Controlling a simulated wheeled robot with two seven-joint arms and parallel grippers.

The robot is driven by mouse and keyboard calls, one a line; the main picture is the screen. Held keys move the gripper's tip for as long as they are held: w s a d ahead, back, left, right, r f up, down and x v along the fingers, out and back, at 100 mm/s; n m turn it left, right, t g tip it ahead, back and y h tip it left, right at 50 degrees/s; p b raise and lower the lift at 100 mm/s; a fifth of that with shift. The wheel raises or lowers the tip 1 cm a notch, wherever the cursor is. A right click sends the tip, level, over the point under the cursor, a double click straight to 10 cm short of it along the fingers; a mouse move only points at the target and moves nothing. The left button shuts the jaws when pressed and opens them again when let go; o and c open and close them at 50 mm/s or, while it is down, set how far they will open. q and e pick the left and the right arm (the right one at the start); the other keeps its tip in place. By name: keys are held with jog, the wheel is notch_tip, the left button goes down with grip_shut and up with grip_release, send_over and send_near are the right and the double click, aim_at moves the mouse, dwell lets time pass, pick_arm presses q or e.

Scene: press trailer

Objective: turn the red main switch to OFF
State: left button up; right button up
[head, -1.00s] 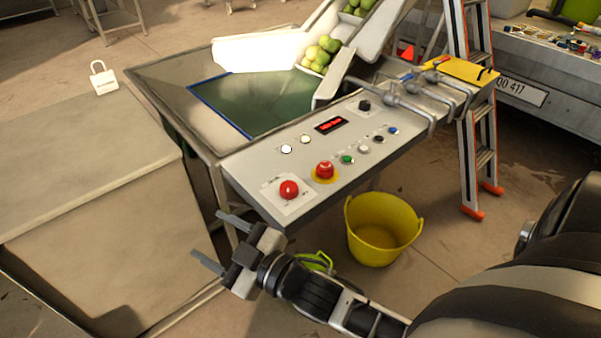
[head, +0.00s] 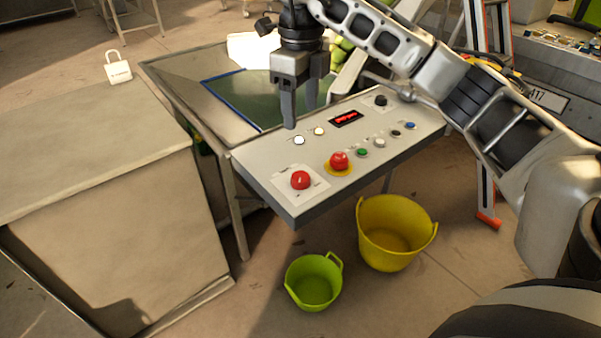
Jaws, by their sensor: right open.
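The red main switch (head: 300,180) is a round red knob on a white plate at the near left corner of the grey control panel (head: 262,172). A red mushroom button (head: 338,161) with a yellow collar sits to its right. My right gripper (head: 300,116) hangs over the back left of the panel, fingers pointing down and apart, with nothing between them. In the picture it is above the switch, not touching it. The switch's handle position is too small to read. My left gripper is not in view.
Several small buttons, a black knob (head: 380,100) and a red-lit display (head: 346,118) are on the panel. A yellow bucket (head: 392,250) and a green bucket (head: 314,282) stand below. A padlock (head: 118,70) stands on the box (head: 70,150) at left.

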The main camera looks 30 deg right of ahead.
aim_at(301, 176)
notch_tip(301, 176, down, 16)
jog(key=b, duration=0.2)
jog(key=shift+r+b, duration=0.2)
jog(key=shift+b, duration=0.1)
jog(key=c, duration=1)
